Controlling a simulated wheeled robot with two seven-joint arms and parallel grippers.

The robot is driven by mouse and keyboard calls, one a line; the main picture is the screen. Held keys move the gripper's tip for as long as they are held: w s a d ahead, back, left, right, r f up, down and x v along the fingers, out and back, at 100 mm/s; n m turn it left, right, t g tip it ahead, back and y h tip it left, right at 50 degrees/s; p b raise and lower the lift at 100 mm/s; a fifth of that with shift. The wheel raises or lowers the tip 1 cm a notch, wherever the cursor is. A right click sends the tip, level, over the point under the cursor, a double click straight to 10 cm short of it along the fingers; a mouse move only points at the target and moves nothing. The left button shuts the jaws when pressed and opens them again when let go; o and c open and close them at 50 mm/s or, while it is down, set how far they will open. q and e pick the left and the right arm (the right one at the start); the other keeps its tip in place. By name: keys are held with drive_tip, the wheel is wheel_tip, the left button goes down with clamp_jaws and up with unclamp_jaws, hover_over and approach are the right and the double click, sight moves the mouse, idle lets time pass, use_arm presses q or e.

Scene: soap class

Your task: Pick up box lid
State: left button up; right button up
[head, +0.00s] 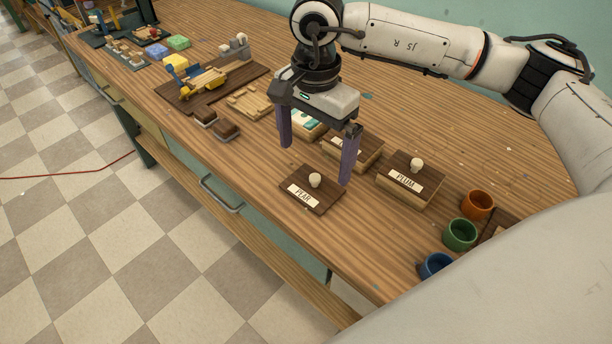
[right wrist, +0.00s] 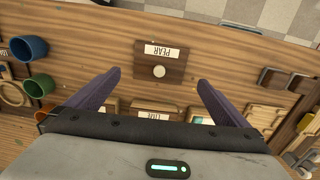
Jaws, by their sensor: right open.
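A dark wooden box lid (head: 321,194) with a cream knob and a PEAR label lies flat on the bench near its front edge. It also shows in the right wrist view (right wrist: 174,66), between and beyond the fingertips. My right gripper (head: 316,164) is open and empty above and behind this lid, its purple fingers pointing down. Another lidded box (head: 404,188), labelled PLUM, stands to the right with its lid on. A third box (head: 366,150) is partly hidden behind a finger. An open box (head: 308,128) with white and teal contents is partly hidden behind the gripper. My left gripper is not in view.
Orange (head: 478,204), green (head: 459,234) and blue (head: 436,265) cups stand at the right. Bare wood surrounds the PEAR lid.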

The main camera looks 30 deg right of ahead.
sight(313, 179)
wheel_tip(313, 179, down, 2)
drive_tip(key=shift+s, duration=0.15)
drive_tip(key=shift+a+f+p, duration=0.1)
drive_tip(key=shift+f+p, duration=0.45)
drive_tip(key=shift+f, duration=2.2)
drive_tip(key=c, duration=0.9)
